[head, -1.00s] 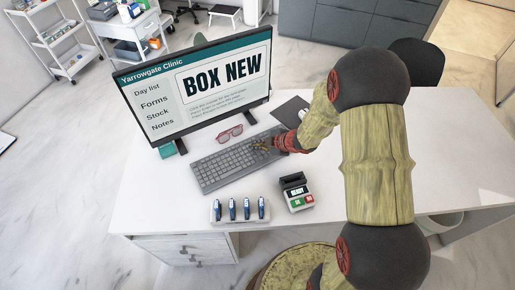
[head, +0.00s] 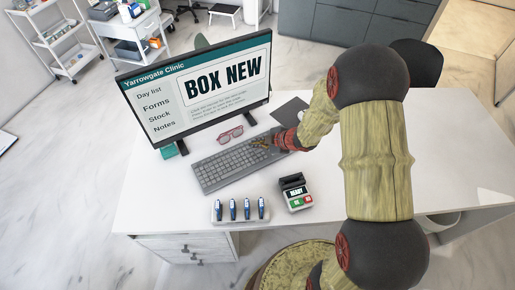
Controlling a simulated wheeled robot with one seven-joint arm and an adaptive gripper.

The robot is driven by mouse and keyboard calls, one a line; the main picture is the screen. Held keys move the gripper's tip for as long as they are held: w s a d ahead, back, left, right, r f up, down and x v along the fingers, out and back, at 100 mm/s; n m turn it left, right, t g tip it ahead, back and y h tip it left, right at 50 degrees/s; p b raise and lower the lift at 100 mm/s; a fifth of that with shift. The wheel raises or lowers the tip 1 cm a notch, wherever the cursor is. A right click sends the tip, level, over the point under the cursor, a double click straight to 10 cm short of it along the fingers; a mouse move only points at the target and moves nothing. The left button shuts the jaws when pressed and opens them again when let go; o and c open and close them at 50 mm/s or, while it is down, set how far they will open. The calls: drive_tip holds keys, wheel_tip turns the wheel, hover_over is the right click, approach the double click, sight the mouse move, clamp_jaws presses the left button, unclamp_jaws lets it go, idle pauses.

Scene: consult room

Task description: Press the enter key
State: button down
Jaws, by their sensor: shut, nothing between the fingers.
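The grey keyboard (head: 226,169) lies on the white desk in front of the monitor (head: 205,90). The screen reads "BOX NEW" in large letters, with a side list of Day list, Forms, Stock and Notes. My gripper (head: 262,143) is shut and empty over the right part of the keyboard. The enter key is too small to make out, and my gripper covers part of that area. I cannot tell whether the fingertips touch a key.
Red glasses (head: 230,133) lie between monitor and keyboard. A small terminal reading "READY" (head: 296,193) and a holder with several blue pens (head: 240,211) stand in front. A dark mouse pad (head: 291,110) lies behind my gripper. The desk's left front (head: 150,200) is clear.

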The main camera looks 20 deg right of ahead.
sight(257, 151)
drive_tip(key=shift+r+p, duration=1.95)
drive_tip(key=shift+r, duration=0.35)
drive_tip(key=shift+f, duration=0.1)
